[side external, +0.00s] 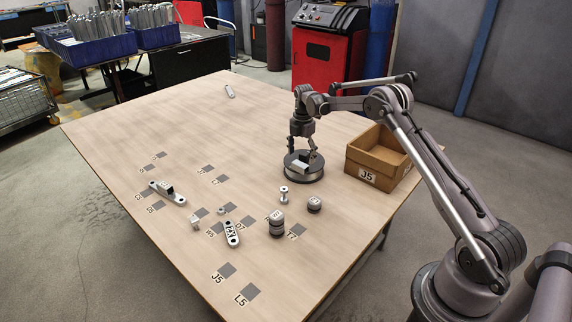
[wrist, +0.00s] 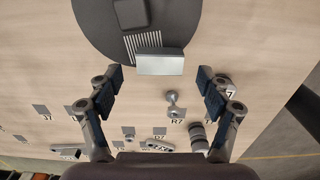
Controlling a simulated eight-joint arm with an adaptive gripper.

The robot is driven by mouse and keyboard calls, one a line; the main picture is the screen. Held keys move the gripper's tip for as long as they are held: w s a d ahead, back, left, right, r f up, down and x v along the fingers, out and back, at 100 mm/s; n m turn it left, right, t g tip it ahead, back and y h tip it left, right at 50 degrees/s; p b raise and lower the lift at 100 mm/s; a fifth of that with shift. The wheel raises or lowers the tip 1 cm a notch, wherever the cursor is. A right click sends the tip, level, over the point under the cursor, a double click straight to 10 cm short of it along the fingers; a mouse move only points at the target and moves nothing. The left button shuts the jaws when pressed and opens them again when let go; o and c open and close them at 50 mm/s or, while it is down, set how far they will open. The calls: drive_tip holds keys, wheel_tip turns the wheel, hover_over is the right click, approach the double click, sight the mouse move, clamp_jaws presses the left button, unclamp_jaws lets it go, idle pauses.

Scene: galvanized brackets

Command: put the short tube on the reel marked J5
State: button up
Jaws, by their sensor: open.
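My gripper (side external: 302,152) hangs open just above a round dark disc (side external: 304,176) on the table. A silver, block-like piece (side external: 299,168) lies on the disc below the fingers. In the wrist view this piece (wrist: 160,62) shows ahead of the open fingertips (wrist: 160,77), near the disc's edge; I cannot tell whether it is hollow. A small silver spool-shaped piece (side external: 284,196) stands in front of the disc. J5 is readable on a brown box (side external: 367,176) and beside a grey table square (side external: 227,271). I see no J5 on any reel.
Dark stacked cylinders (side external: 277,229) and a single one (side external: 314,205) stand near the disc. Flat brackets (side external: 232,234) (side external: 168,193) lie front and left. A pale elongated piece (side external: 230,91) lies at the back. The back left of the table is mostly clear.

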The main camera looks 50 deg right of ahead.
sight(301, 163)
wheel_tip(301, 163, up, 8)
drive_tip(key=s+a+r+m+t, duration=0.3)
drive_tip(key=s+a+r+m, duration=0.6)
drive_tip(key=a+r, duration=0.6)
drive_tip(key=s+a+f+m+t, duration=0.2)
drive_tip(key=s+a+m, duration=0.2)
drive_tip(key=s, duration=0.6)
drive_tip(key=s+a+f+m+t, duration=0.2)
drive_tip(key=s+a+m, duration=0.3)
drive_tip(key=s, duration=0.5)
drive_tip(key=shift+s+a+f, duration=0.15)
drive_tip(key=shift+a+f, duration=0.2)
drive_tip(key=shift+a, duration=0.6)
